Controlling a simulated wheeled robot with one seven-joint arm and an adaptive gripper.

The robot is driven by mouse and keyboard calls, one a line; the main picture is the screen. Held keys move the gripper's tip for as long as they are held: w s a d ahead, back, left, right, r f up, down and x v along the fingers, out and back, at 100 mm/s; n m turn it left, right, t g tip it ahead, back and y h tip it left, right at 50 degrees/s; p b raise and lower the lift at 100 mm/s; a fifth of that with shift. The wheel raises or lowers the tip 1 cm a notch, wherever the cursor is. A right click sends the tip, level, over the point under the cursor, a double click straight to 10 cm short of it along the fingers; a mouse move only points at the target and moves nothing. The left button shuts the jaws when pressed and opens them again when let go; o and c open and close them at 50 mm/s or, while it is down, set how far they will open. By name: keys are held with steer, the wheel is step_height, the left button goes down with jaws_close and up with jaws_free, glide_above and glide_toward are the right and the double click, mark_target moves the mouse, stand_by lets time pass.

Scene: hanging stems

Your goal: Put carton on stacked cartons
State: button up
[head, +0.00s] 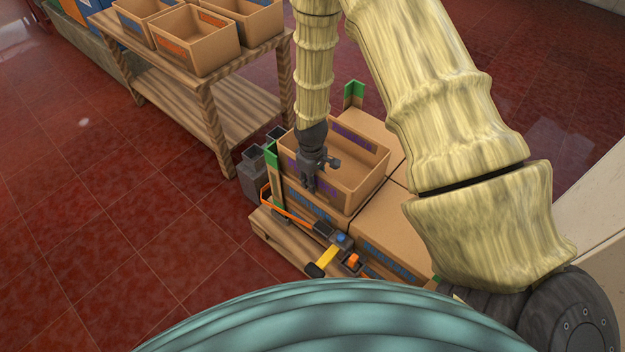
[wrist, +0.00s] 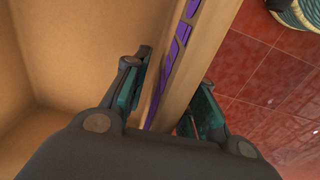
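An open, empty tan carton (head: 366,185) with purple labels is on top of the stacked cartons (head: 385,228), which have blue labels. From here I cannot tell whether its base rests fully on them. My gripper (head: 311,188) points down at the carton's near left wall. In the wrist view, my gripper (wrist: 174,92) has one finger inside the carton and one outside, closed in on the wall of the carton (wrist: 192,60). The carton's underside is hidden.
The stack stands on a wooden pallet (head: 272,231) with green corner posts (head: 353,94). A yellow-handled tool (head: 325,259) and an orange strap (head: 285,209) lie at its near side. Grey bins (head: 254,178) stand left. A wooden table (head: 150,60) holds more cartons. Red floor is clear at left.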

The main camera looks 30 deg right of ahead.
step_height(320, 180, up, 12)
steer(key=p, duration=0.1)
stand_by(0.5)
steer(key=shift+s+a, duration=0.1)
